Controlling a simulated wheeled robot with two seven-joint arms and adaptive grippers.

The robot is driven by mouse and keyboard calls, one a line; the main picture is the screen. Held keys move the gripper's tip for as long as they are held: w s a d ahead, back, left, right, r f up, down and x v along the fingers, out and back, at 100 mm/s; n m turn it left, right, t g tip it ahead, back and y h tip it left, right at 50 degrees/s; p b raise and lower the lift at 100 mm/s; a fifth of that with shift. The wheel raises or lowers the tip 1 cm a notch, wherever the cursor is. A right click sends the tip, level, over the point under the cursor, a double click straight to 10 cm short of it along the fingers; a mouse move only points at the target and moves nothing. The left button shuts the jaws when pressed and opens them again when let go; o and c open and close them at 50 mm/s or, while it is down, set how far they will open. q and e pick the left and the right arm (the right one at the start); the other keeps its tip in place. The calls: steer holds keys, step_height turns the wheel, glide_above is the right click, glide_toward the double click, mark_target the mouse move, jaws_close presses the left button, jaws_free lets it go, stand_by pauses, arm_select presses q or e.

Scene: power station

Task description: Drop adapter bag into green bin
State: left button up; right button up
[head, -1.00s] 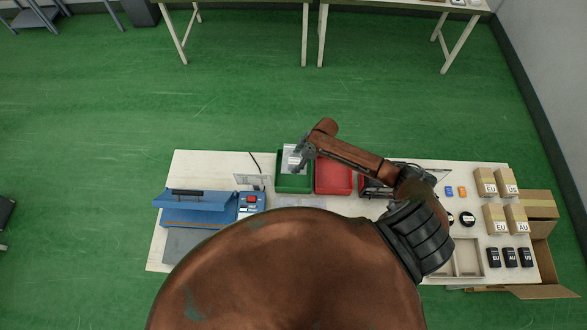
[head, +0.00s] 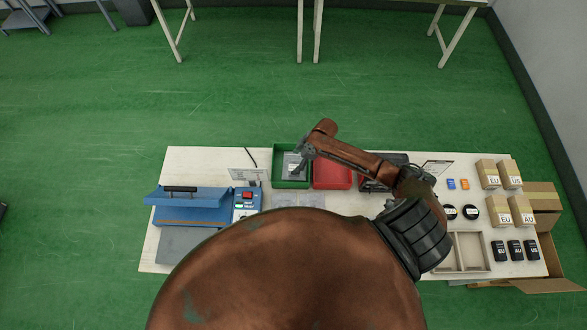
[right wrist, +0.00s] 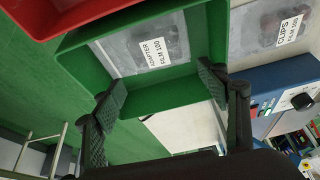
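The green bin (head: 278,170) stands at the back of the table, left of the red bin. The adapter bag (head: 293,165), a clear bag with a white label, lies inside the green bin. In the right wrist view the bag (right wrist: 140,48) lies flat in the green bin (right wrist: 160,98), its label reading "ADAPTER FILM 100". My right gripper (head: 300,153) is above the green bin. In the right wrist view its fingers (right wrist: 162,82) are wide apart with nothing between them. My left gripper is not in view.
A red bin (head: 332,176) stands right beside the green one. A blue sealing machine (head: 188,207) is on the left. Boxes (head: 497,210) and black adapters (head: 515,250) are on the right. A bag labelled clips (right wrist: 284,30) shows beside the green bin.

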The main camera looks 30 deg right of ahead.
steer(key=o, duration=0.3)
steer(key=shift+r, duration=0.1)
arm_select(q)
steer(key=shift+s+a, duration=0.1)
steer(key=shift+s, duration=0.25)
arm_select(e)
steer(key=v, duration=1.1)
steer(key=shift+r, duration=0.35)
steer(key=shift+s+d, duration=0.1)
steer(key=shift+s, duration=0.05)
